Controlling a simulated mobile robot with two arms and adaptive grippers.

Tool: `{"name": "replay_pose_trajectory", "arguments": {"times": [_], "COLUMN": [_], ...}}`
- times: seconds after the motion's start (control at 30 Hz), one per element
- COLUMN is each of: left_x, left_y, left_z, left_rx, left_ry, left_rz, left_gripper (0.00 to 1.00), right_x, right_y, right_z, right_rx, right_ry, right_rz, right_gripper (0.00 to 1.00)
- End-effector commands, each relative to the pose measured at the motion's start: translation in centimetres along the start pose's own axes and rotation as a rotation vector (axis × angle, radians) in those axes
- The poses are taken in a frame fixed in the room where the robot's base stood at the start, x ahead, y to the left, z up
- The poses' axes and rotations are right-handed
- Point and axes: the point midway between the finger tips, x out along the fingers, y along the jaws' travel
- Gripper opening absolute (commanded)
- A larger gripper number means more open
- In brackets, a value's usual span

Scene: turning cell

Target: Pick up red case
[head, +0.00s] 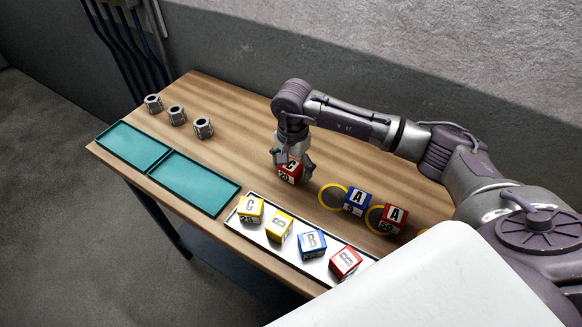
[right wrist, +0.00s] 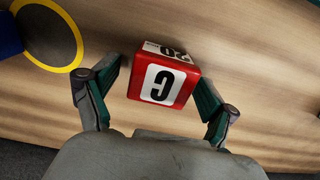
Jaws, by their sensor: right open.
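The red case (head: 290,173) is a red cube with white labels, a "C" and "20", on the wooden table. In the right wrist view the red case (right wrist: 163,80) sits between the two fingers, with a gap visible on its left side and the right finger close to its right side. My right gripper (head: 291,166) is directly over and around it; in the right wrist view the gripper (right wrist: 158,100) is open, its green-padded fingers spread either side of the case. My left gripper is out of view.
A white tray (head: 237,222) in front holds several lettered cubes. Two teal trays (head: 210,209) and metal nuts (head: 203,127) are at left.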

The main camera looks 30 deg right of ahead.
Motion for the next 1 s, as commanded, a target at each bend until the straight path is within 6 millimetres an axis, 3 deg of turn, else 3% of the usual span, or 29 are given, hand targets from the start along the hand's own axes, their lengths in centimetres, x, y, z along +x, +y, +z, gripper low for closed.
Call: {"name": "replay_pose_trajectory", "arguments": {"times": [0.1,0.5,0.83,1.0], "left_x": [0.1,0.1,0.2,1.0], "left_y": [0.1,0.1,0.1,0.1], "left_z": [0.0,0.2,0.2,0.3], "left_rx": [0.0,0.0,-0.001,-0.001], "left_ry": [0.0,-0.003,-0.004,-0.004], "left_rz": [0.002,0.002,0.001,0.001], "left_gripper": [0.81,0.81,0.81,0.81], "right_x": [0.0,0.0,-0.3,-1.7], "right_y": [0.0,0.0,0.0,-0.1], "right_z": [0.0,0.0,0.0,-0.1], "right_rx": [0.0,0.0,0.0,0.0], "right_ry": [0.0,0.0,0.001,0.002], "right_rz": [0.0,0.0,-0.002,-0.004], "right_gripper": [0.84,0.17,0.15,0.15]}}
